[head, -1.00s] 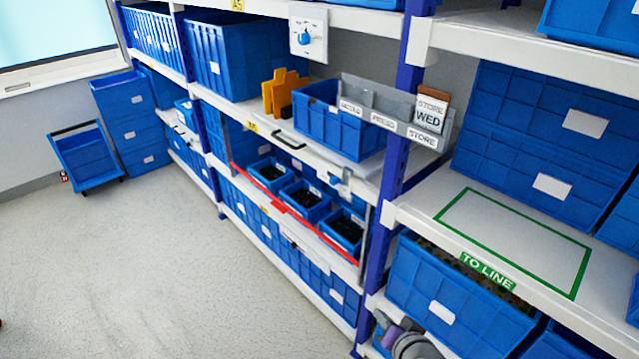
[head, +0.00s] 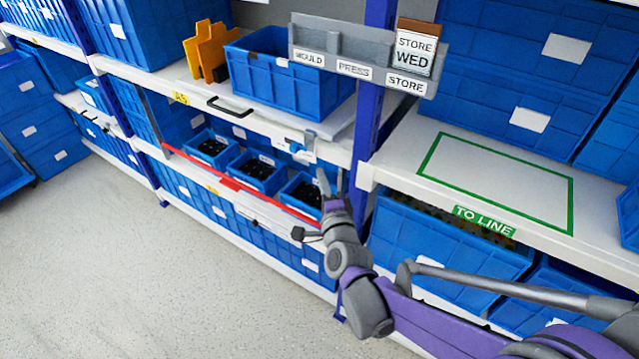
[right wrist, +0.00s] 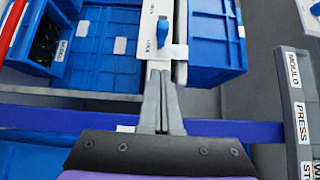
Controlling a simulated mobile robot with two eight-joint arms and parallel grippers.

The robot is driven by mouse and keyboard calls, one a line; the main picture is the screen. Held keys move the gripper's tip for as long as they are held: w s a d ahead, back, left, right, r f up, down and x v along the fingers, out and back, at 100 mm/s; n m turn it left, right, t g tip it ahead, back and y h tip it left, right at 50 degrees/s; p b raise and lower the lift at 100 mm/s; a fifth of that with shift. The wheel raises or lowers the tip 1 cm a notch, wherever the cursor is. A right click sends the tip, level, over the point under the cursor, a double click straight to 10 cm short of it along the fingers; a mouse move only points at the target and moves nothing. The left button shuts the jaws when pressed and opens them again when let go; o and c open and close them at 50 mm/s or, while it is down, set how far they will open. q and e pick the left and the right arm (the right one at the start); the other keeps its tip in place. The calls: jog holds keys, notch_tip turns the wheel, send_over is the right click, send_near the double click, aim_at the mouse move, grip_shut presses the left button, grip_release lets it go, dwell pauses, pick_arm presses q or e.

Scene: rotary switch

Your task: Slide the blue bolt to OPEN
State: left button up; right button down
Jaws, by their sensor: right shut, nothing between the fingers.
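The blue bolt (head: 296,148) sits on a pale plate at the front edge of the shelf, right of the black drawer handle. In the right wrist view the bolt's blue knob (right wrist: 158,29) stands on a white plate with small lettering, too small to read surely. My right gripper (head: 325,183) is shut and empty, just below and right of the bolt. In the right wrist view its fingertips (right wrist: 158,73) point toward the knob and show apart from it in the picture. My left gripper is in neither view.
A grey rail (head: 350,55) with MOULD, PRESS and STORE labels hangs by the blue upright. Small bins (head: 256,172) with dark contents stand on the shelf below, behind a red strip (head: 228,183). A blue bin (head: 262,78) stands above. The floor at left is clear.

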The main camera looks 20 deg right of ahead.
send_near(300, 149)
jog(key=w+d, duration=0.3)
jog(key=shift+d, duration=0.15)
jog(key=shift+w+a, duration=1.1)
jog(key=shift+w, duration=0.1)
jog(key=shift+w+a, duration=0.2)
jog(key=shift+w, duration=0.05)
